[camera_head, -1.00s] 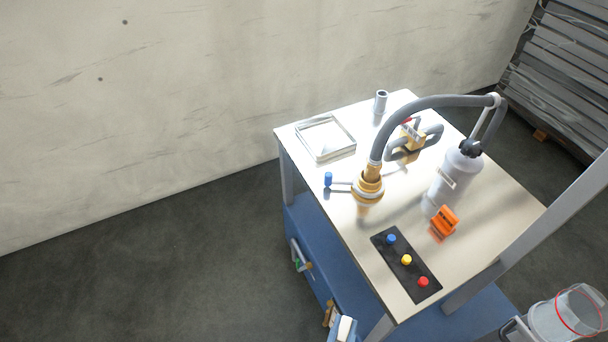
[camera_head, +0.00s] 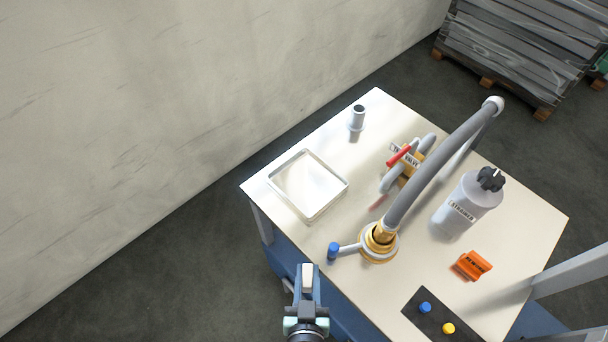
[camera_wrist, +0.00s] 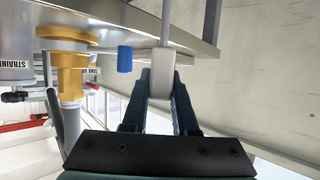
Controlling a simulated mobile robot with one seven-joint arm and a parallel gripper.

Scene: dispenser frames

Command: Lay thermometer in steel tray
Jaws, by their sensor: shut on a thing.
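The steel tray (camera_head: 308,184) is a shallow, square, shiny tray at the left corner of the table. It looks empty. My gripper (camera_head: 307,282) is low in the head view, in front of the table edge and apart from the tray. It is shut on a pale grey block with a thin rod, apparently the thermometer (camera_wrist: 162,72). In the wrist view, the rod runs up from the block, away from my fingers (camera_wrist: 160,88). The rod's far end is out of frame there.
A brass fitting (camera_head: 378,243) with a thick grey hose and blue-knobbed lever (camera_head: 333,251) stands right of the gripper. A small grey cup (camera_head: 357,118), a red-handled valve (camera_head: 403,160), a grey bottle (camera_head: 465,207) and an orange block (camera_head: 471,265) are also on the table.

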